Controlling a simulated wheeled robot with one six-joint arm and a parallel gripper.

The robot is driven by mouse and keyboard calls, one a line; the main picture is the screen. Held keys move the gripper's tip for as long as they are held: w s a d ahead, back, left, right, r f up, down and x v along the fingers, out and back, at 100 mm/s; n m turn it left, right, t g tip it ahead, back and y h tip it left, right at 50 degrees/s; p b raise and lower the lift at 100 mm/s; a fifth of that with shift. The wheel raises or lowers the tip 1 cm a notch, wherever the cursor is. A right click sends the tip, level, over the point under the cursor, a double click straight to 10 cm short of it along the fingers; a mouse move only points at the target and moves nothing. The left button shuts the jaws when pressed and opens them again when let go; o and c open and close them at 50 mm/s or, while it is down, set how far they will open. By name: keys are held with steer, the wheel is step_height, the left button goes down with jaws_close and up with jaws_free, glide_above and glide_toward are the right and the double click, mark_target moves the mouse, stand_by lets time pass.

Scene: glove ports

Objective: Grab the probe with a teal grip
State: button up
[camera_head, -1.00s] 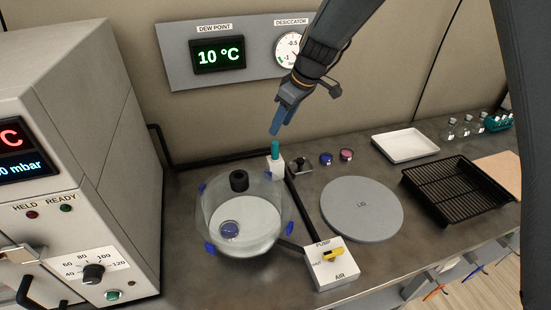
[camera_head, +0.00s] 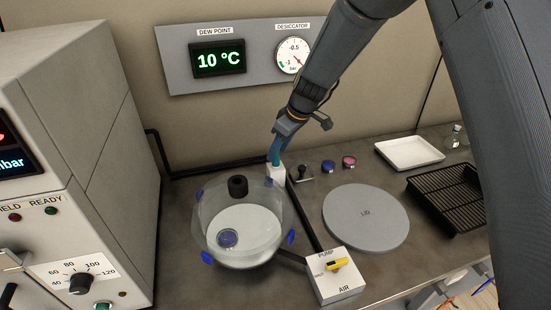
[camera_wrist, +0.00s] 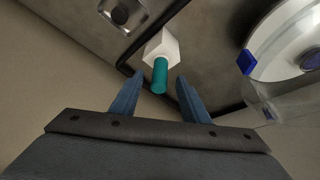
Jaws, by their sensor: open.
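The probe with the teal grip (camera_wrist: 160,75) stands upright in a white block holder (camera_wrist: 162,45), behind the glass desiccator bowl. In the head view the holder (camera_head: 276,173) shows, and the teal grip (camera_head: 276,158) is partly covered by my gripper's fingers. My gripper (camera_head: 278,150) is open, pointing down at the grip from above. In the wrist view the two blue fingers (camera_wrist: 158,98) stand to either side of the line of the grip, whose top lies near the fingertips. I cannot tell whether the fingers touch it.
The glass bowl (camera_head: 203,225) with a black stopper (camera_head: 238,186) stands just in front of the holder. A black tube runs beside the holder to a PUMP/AIR valve box (camera_head: 340,285). A grey lid (camera_head: 365,225), white tray (camera_head: 409,153) and black rack (camera_head: 450,200) lie to the right.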

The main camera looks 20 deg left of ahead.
steer(key=shift+p+x, duration=0.5)
steer(key=shift+x, duration=1)
jaws_close()
steer(key=shift+r, duration=0.2)
steer(key=shift+w+r+b, duration=0.1)
steer(key=shift+r+b, duration=0.25)
steer(key=shift+r, duration=0.25)
step_height(320, 180, up, 5)
steer(key=shift+r+b, duration=0.15)
steer(key=shift+b, duration=0.9)
steer(key=s+d+b, duration=0.3)
steer(key=d, duration=0.5)
steer(key=s+d+b, duration=0.3)
steer(key=d, duration=0.6)
